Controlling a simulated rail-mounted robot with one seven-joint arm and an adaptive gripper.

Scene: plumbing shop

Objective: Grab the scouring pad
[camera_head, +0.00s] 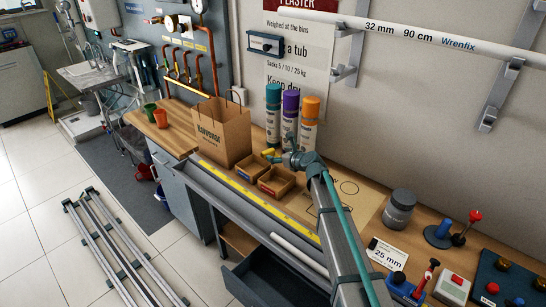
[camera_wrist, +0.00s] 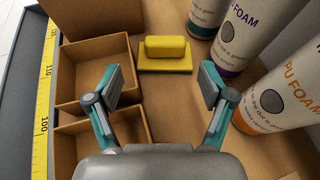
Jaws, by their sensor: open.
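The scouring pad appears to be the yellow piece (camera_wrist: 166,63) with a raised block on top, lying on the wooden bench at the upper middle of the wrist view. In the head view a small patch of yellow (camera_head: 269,153) shows beside my gripper. My gripper (camera_wrist: 161,86) is open and empty, its two fingers spread apart. The pad lies beyond the fingertips, roughly centred between them, and is not touched. In the head view my gripper (camera_head: 290,159) is over the bench, near the spray cans, and its fingers are small there.
Open cardboard boxes (camera_wrist: 103,122) stand close by my left finger. Foam cans (camera_wrist: 268,100) stand close on the right. A paper bag (camera_head: 222,133) stands left of the boxes. A yellow ruler (camera_wrist: 46,85) runs along the bench edge. A grey jar (camera_head: 399,208) stands farther right.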

